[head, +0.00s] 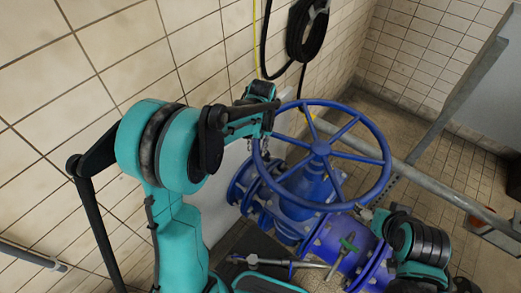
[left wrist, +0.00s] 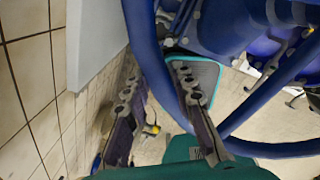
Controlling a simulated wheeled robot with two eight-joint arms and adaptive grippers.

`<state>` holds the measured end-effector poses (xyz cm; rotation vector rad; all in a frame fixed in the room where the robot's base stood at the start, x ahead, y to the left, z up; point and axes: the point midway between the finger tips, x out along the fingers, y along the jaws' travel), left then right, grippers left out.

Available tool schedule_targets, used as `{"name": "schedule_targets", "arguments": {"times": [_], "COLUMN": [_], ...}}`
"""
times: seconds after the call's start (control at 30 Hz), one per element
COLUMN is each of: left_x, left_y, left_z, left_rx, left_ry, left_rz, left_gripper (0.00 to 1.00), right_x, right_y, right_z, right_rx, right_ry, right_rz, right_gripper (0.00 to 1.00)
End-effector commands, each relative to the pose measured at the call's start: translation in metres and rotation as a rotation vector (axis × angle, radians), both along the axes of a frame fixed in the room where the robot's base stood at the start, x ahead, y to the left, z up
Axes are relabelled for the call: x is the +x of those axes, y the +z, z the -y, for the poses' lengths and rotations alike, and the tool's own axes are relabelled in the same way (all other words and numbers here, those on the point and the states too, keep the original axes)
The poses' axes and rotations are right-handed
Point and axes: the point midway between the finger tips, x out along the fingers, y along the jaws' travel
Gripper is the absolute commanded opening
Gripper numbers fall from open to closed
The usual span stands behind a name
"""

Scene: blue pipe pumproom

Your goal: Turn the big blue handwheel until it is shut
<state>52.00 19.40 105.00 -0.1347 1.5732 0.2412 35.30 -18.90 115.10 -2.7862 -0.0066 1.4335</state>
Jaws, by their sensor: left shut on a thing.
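The big blue handwheel (head: 320,148) sits on top of a blue valve on the blue pipe, its spokes and most of its rim in plain sight in the head view. My left gripper (head: 263,143) is at the left side of the rim, shut on it. In the left wrist view the blue rim (left wrist: 152,62) runs between the two dark fingers, one on each side. The finger pads are partly hidden by the rim. My right arm (head: 420,245) is at the lower right, near the wheel's lower right rim; its fingers are too small to judge.
A tiled wall (head: 110,50) is close on the left, with a coiled black hose (head: 308,32) hanging on it. A grey rail (head: 430,183) runs behind the wheel to the right.

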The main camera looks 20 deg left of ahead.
Motion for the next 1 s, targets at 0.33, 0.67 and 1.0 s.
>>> {"name": "schedule_targets", "arguments": {"times": [0.33, 0.67, 1.0], "left_x": [0.001, 0.001, 0.002], "left_y": [0.000, 0.019, 0.092], "left_z": [0.000, 0.002, 0.006], "left_rx": [0.001, 0.000, 0.001], "left_ry": [0.003, 0.002, 0.003], "left_rz": [0.003, 0.003, 0.004], "left_gripper": [0.46, 0.46, 0.46], "right_x": [0.000, 0.000, 0.000], "right_y": [0.000, 0.001, 0.001], "right_z": [0.000, -0.009, -0.008], "right_rx": [0.000, -0.008, -0.008], "right_ry": [0.000, 0.001, 0.001], "right_rz": [0.000, 0.001, 0.001], "right_gripper": [0.76, 0.76, 0.76]}}
